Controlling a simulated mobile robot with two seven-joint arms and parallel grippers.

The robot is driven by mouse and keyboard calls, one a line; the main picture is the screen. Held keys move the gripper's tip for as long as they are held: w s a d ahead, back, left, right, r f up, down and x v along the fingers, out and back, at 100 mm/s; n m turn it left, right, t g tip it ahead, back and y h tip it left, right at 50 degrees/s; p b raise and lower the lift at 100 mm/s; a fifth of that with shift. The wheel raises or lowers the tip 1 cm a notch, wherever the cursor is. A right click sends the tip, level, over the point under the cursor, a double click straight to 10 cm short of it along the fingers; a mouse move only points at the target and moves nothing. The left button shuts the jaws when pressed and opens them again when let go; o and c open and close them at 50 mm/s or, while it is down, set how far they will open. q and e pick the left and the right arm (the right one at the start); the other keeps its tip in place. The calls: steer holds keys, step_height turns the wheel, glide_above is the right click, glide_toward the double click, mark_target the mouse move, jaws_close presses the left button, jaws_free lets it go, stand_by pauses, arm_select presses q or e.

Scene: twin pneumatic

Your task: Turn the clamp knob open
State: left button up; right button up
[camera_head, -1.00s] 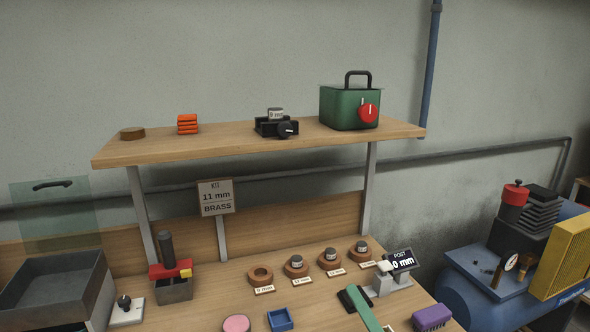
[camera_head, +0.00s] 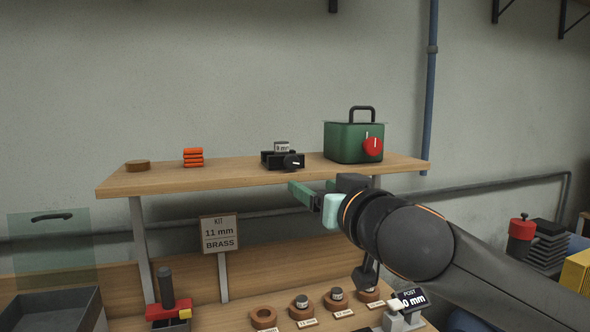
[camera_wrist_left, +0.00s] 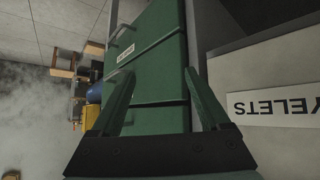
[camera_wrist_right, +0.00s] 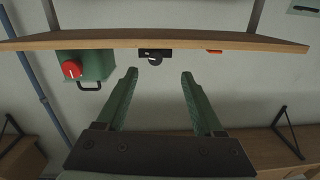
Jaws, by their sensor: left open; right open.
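The black clamp (camera_head: 269,160) sits on the wooden shelf with a small labelled cylinder in it. Its round black knob (camera_head: 293,162) faces front and bears a pale mark. My right gripper (camera_head: 314,201) is open and empty, in front of and below the shelf edge, apart from the knob. The right wrist view appears upside down; there the knob (camera_wrist_right: 153,61) shows beyond and between the open fingers (camera_wrist_right: 160,74). My left gripper (camera_wrist_left: 161,73) is open and empty in the left wrist view, facing a green drawer cabinet (camera_wrist_left: 158,55), and is outside the head view.
On the shelf (camera_head: 230,178), a green box (camera_head: 345,143) with a red knob (camera_head: 373,147) stands right of the clamp. Orange blocks (camera_head: 193,157) and a brown disc (camera_head: 138,166) lie left. A sign (camera_head: 220,233) and several rings stand below.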

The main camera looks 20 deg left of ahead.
mark_target(293, 164)
steer(key=shift+t, duration=0.4)
steer(key=p+x, duration=0.1)
steer(key=x, duration=0.2)
steer(key=p+x, duration=0.2)
steer(key=x, duration=0.2)
steer(key=r+p+x, duration=0.1)
steer(key=x, duration=0.3)
steer(key=shift+w+d+r+p, duration=0.1)
steer(key=shift+w+d+p, duration=0.1)
steer(key=shift+p, duration=0.1)
steer(key=shift+w+a, duration=0.35)
steer(key=shift+w, duration=0.2)
jaws_close()
